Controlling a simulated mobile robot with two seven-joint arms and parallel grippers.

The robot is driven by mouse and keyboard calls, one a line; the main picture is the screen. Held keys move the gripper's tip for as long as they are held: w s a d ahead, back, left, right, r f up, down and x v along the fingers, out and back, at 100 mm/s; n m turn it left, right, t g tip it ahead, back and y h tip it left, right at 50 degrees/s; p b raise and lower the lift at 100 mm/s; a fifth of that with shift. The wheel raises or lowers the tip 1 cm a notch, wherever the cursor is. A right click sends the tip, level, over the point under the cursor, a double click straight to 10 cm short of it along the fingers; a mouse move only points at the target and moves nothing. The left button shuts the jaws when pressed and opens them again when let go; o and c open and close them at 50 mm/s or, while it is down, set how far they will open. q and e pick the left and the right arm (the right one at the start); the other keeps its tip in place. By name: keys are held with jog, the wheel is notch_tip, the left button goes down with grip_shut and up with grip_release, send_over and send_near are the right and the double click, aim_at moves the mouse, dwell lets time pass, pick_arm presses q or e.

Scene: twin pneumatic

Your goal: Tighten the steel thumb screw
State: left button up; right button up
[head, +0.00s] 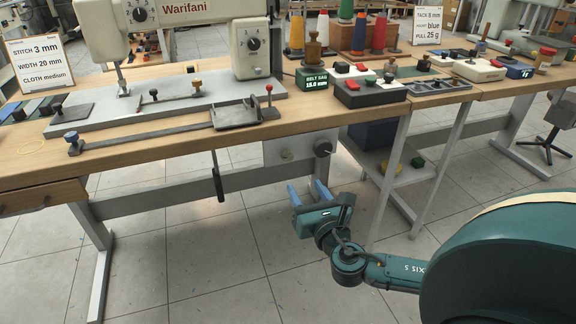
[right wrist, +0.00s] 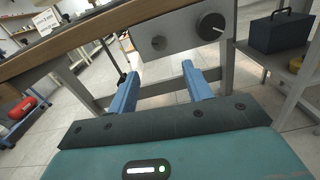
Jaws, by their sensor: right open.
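Under the front edge of the sewing table, a grey panel (head: 272,146) carries a small pale round fitting (head: 286,154) and a black knob (head: 322,148). In the right wrist view the fitting (right wrist: 158,43) looks steel-grey and the black knob (right wrist: 211,26) has a white mark. I cannot tell for sure whether this fitting is the steel thumb screw. My right gripper (head: 306,190) is open and empty, below and in front of the panel. Its blue fingers (right wrist: 156,82) point toward the panel, apart from both knobs. My left gripper is not in view.
The wooden table edge (head: 180,142) overhangs the panel. A black lever (head: 217,180) hangs left of it. To the right are table legs (head: 394,170) and a shelf with a dark box (right wrist: 280,32). The sewing machine (head: 170,40) stands above. The floor in front is clear.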

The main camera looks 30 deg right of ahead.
aim_at(288, 159)
jog(key=b+x, duration=0.2)
jog(key=x, duration=0.8)
jog(key=shift+a+f, duration=0.1)
jog(key=shift+a, duration=0.05)
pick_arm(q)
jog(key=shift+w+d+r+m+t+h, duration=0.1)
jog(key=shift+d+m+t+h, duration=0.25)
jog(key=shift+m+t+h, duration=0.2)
pick_arm(e)
jog(key=shift+w+d, duration=0.2)
jog(key=shift+w, duration=0.5)
jog(key=shift+c, duration=0.2)
jog(key=c, duration=0.9)
jog(key=shift+c, duration=0.2)
